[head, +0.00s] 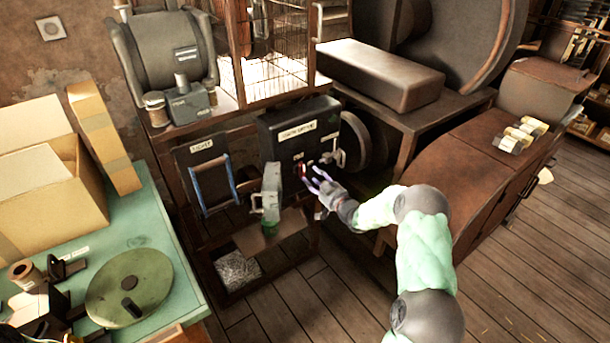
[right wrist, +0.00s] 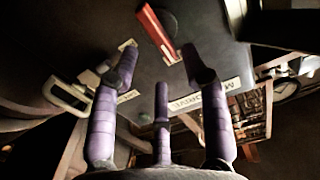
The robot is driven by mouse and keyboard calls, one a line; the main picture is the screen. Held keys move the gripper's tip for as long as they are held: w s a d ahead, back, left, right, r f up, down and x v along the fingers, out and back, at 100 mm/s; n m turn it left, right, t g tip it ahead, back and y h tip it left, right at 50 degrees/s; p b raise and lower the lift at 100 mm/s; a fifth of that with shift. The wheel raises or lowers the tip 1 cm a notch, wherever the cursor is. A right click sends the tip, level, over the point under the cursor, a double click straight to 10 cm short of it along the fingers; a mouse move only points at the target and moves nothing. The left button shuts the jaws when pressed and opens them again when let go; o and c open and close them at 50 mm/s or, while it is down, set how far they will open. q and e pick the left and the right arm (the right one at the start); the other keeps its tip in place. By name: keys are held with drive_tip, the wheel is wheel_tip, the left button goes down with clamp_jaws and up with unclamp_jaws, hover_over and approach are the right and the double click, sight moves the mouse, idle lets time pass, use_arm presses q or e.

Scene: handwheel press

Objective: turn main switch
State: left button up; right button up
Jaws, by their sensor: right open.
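The main switch is a dark box (head: 292,140) with a pale label on its front, in the middle of the head view. Its red lever (head: 303,170) shows small there, close to my fingertips. In the right wrist view the red lever (right wrist: 157,33) stands out from the dark panel and slants from upper left to lower right. My right gripper (head: 314,180) is in front of the box, its purple fingers spread. In the wrist view the open gripper (right wrist: 163,72) has the lever ahead of it, between the two outer fingertips in the picture; I cannot tell any contact. My left gripper is out of view.
A grey-green box (head: 267,194) juts out just left of my right gripper. A metal handle (head: 340,152) sits on the box's right side. A wire cage (head: 275,55) stands above. A green table (head: 165,215) with cardboard boxes is at left. Wooden floor is free at lower right.

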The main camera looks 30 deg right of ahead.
sight(302, 171)
drive_tip(key=w+b, duration=0.1)
drive_tip(key=w, duration=0.3)
drive_tip(key=shift+w+a, duration=0.15)
drive_tip(key=shift+w, duration=0.05)
clamp_jaws()
